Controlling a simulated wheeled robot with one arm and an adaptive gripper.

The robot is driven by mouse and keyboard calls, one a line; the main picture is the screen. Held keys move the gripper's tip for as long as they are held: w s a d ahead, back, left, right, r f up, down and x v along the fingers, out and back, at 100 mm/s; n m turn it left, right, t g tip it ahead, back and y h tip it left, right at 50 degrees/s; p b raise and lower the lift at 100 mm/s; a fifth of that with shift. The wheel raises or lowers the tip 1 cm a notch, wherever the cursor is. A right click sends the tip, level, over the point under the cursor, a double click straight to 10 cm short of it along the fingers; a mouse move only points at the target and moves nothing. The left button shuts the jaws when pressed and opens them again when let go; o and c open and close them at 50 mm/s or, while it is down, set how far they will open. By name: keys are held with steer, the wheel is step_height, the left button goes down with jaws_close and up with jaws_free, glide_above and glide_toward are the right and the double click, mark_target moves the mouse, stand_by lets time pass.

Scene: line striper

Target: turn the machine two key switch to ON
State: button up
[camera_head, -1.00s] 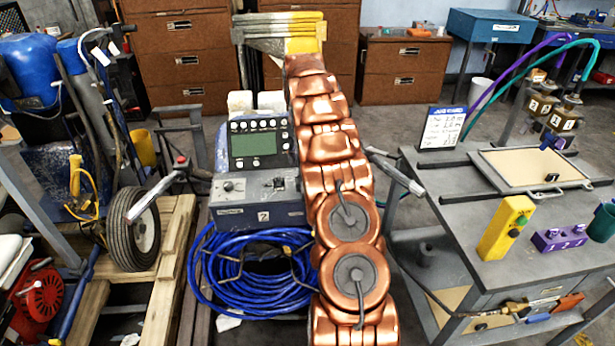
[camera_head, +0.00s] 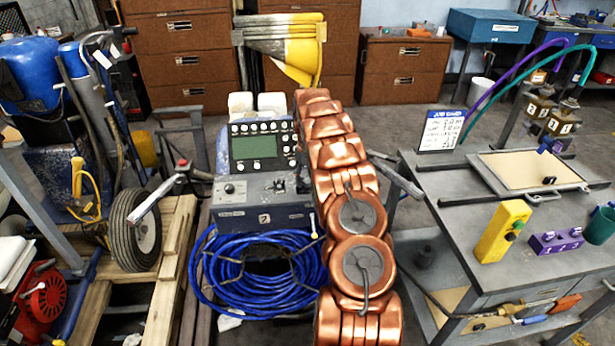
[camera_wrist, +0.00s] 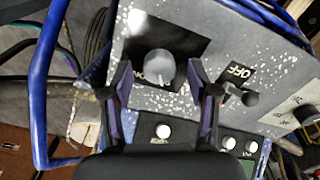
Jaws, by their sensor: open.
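Machine two's console shows in the head view as a dark box (camera_head: 235,216) marked 2, below a panel with a green screen (camera_head: 254,146). In the wrist view my gripper (camera_wrist: 162,92) is open, its two fingers on either side of a round grey knob (camera_wrist: 160,64) on a black plate with partly hidden lettering. I cannot tell whether they touch it. Beside it is a dark T-shaped switch (camera_wrist: 238,95) with an OFF label (camera_wrist: 239,71). Which of the two is the key switch is not clear. In the head view my arm hides much of the console's right side.
A grey workbench (camera_head: 465,220) stands to the right. A wheel (camera_head: 136,228) and wooden pallet (camera_head: 165,285) are at the left.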

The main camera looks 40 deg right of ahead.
steer(key=shift+f, duration=0.25)
jaws_close()
stand_by(0.3)
